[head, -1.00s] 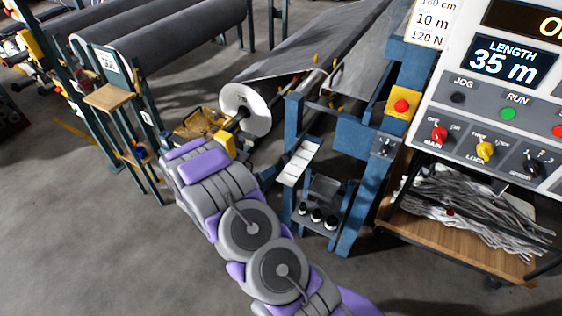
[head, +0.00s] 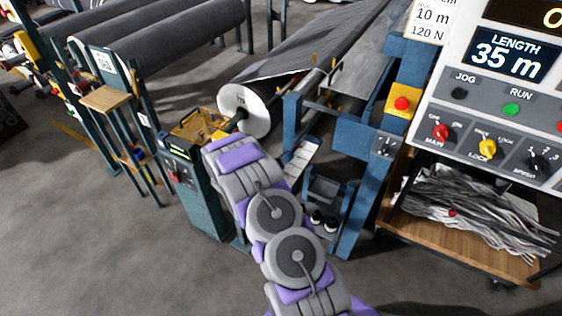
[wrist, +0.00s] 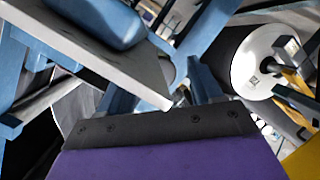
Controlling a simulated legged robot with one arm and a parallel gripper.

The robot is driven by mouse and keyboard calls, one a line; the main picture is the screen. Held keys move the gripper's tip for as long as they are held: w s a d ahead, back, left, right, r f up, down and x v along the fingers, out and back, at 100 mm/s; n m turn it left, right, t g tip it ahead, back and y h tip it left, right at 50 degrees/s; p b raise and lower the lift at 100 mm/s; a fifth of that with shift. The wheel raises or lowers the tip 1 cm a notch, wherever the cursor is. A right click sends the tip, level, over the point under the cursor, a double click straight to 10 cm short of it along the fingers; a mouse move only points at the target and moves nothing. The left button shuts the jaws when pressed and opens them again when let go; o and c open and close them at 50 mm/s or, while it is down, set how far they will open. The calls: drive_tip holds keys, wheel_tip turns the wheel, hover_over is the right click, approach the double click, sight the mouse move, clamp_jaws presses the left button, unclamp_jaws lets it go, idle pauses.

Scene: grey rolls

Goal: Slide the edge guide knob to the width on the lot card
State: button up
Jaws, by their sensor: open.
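The lot card (head: 432,26) is at the top of the head view, with "10 m" and "120 N" readable; its upper part is cut off. A white marked strip (head: 300,160) sits on the blue frame, partly behind my arm; I see no clear edge guide knob on it. My gripper (wrist: 165,125) shows in the wrist view as a dark plate with a purple body, open, nothing seen held. In front of it is a pale plate (wrist: 110,60) with a rounded blue part (wrist: 100,20); I cannot tell whether that is the knob.
A grey fabric roll (head: 243,108) lies behind my arm; its white end also shows in the wrist view (wrist: 258,60). A green cabinet (head: 200,200) stands left of my arm. The blue post (head: 365,195) and control panel (head: 500,90) are right. The floor at lower left is clear.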

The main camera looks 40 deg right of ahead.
clamp_jaws()
idle(0.6)
drive_tip(key=shift+a, duration=0.1)
